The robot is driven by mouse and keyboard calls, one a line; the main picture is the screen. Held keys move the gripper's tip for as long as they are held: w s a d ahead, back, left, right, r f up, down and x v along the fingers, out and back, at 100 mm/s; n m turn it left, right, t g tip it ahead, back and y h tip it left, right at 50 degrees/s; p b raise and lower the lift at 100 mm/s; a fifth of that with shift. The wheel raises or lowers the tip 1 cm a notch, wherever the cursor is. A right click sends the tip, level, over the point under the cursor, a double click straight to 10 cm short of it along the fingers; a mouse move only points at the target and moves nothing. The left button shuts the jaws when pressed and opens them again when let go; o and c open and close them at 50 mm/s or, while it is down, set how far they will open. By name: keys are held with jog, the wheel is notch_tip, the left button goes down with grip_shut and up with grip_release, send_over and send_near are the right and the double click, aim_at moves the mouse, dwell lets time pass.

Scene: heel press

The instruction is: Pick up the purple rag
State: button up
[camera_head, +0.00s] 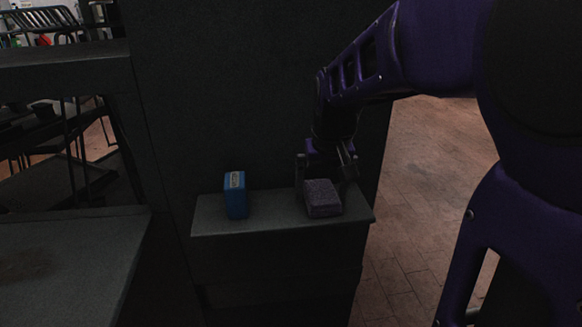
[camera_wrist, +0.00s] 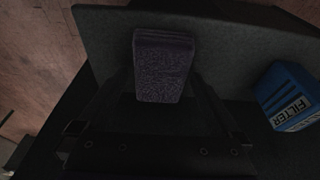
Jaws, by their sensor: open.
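The purple rag (camera_head: 322,198) is a folded, speckled block lying on the right part of a small grey ledge (camera_head: 262,222). In the wrist view the rag (camera_wrist: 163,66) is at the upper middle, in line with the space between the fingers. My gripper (camera_head: 326,178) is open just above and behind the rag, with one finger towards each side of it. In the wrist view my gripper (camera_wrist: 165,90) shows its dark fingers left and right of the rag. I cannot tell whether they touch it.
A blue box (camera_head: 235,195) stands upright on the ledge, left of the rag; in the wrist view its label reads FILTER (camera_wrist: 286,98). A dark wall rises behind the ledge. A grey table (camera_head: 75,250) is at lower left. Brick floor (camera_head: 435,180) is open at right.

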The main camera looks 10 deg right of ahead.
jog(key=shift+c, duration=0.2)
jog(key=c, duration=1.1)
jog(key=shift+r, duration=0.15)
